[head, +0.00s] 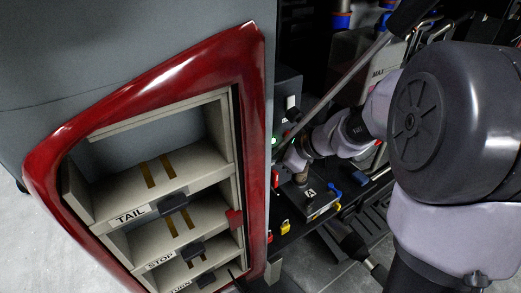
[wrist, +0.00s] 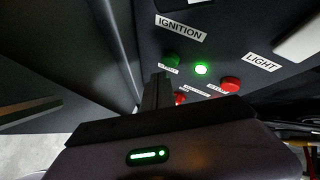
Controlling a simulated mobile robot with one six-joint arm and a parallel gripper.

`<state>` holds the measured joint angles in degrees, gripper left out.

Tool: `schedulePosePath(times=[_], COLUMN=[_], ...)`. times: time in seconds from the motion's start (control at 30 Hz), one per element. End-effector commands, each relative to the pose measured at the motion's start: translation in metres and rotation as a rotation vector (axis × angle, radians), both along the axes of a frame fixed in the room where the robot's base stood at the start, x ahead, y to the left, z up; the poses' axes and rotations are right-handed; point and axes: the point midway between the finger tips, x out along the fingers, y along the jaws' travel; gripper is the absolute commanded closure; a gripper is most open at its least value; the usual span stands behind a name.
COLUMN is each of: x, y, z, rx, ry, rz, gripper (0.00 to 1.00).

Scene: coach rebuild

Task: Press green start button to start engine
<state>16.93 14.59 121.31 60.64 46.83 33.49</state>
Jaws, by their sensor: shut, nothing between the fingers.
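In the wrist view the green button (wrist: 171,59) sits on a dark panel under the IGNITION label (wrist: 181,28). A brightly lit green lamp (wrist: 200,69) is to its right, then a red button (wrist: 230,84). My gripper (wrist: 158,78) is shut and empty. Its fingertips are just below and left of the green button in the picture; I cannot tell whether they touch it. In the head view my gripper (head: 286,158) is at the panel beside the red-framed opening, partly hidden by my arm. A small green glow (head: 274,141) shows there.
A smaller red control (wrist: 180,98) lies close to the right of my fingers. A LIGHT label (wrist: 262,62) is at right. A grey cabinet wall stands close on the left, with red-framed shelves (head: 165,210). A grey box marked A (head: 308,200) lies below my wrist.

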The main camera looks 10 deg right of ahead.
Motion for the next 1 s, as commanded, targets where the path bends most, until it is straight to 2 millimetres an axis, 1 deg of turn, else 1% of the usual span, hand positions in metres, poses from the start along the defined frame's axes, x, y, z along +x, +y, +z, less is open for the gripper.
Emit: schedulePosePath(times=[0.17,0.63,0.73,1.0], x=[-0.002,-0.043,-0.046,-0.046], y=[-0.001,-0.018,-0.019,-0.019], z=[0.000,0.000,0.000,0.000], rx=[0.000,-0.001,0.000,0.000], ry=[0.000,0.000,0.000,0.000], rz=[0.000,-0.001,0.000,0.000], gripper=[1.00,1.00,1.00,1.00])
